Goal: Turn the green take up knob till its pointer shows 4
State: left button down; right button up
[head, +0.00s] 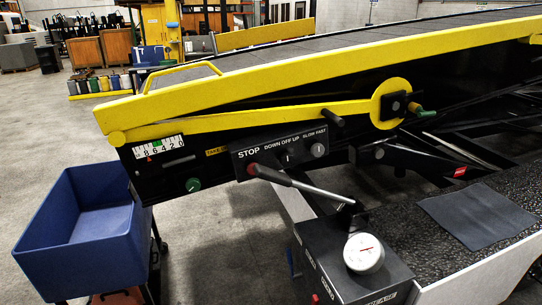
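A round green knob (193,185) with a pale mark sits on the black side panel of the belt loader, low at the left. Above it is a white scale (158,147) with the figures 8, 6, 4, 2, 0 running left to right and a green patch near its middle. A small red mark (150,158) shows under the scale left of its middle, around the 6; its exact reading is too small to tell. A yellow label (216,152) beginning "TAKE" is right of the scale. Neither of my grippers is in view.
A control box (280,153) marked STOP, DOWN OFF UP and SLOW FAST is right of the knob. A black lever (300,184) slants below it. A blue bin (75,220) stands at left. A yellow disc (390,103) has a green handle (425,113).

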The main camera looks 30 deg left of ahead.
aim_at(192, 185)
jog(key=u, duration=1.45)
